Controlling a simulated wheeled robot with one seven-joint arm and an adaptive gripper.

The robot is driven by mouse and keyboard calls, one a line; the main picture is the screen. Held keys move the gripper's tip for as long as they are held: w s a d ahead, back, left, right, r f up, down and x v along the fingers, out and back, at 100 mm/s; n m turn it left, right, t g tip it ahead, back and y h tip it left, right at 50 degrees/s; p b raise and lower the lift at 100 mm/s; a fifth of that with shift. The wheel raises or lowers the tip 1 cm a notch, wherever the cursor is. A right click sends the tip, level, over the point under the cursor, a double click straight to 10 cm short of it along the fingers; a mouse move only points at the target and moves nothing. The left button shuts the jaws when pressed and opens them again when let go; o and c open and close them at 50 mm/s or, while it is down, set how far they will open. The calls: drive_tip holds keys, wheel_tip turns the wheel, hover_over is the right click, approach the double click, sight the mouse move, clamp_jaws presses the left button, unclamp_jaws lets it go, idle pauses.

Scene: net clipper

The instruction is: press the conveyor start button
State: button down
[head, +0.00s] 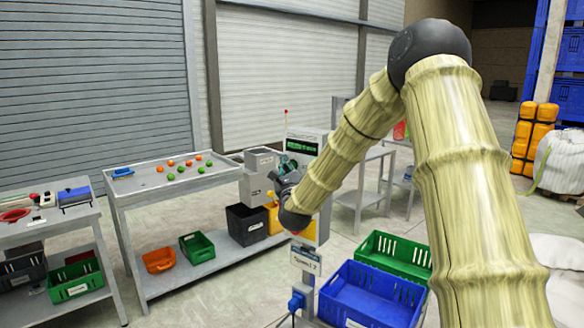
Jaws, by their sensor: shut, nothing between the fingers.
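My arm reaches down from the upper right, and its dark wrist is in front of the machine in the middle of the head view. My gripper (284,165) is small and partly covered by my wrist. It looks shut and empty, close to the grey box (257,178) and below the machine's green display (302,146). I cannot make out the conveyor start button; it is too small to tell or hidden behind my arm. I cannot tell whether my gripper touches anything.
A blue crate (372,297) and a green crate (394,247) are at the lower middle. A labelled post (305,263) stands beside them. A tool bench (82,222) is far left.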

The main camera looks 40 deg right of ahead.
idle(0.4)
drive_tip(key=shift+s+a+b, duration=0.25)
drive_tip(key=shift+a+b, duration=0.3)
drive_tip(key=shift+a, duration=0.25)
drive_tip(key=a, duration=0.1)
drive_tip(key=s+a+b, duration=0.1)
drive_tip(key=a, duration=0.1)
drive_tip(key=a+b, duration=0.1)
drive_tip(key=shift+s+a, duration=0.25)
drive_tip(key=shift+a, duration=0.15)
idle(0.7)
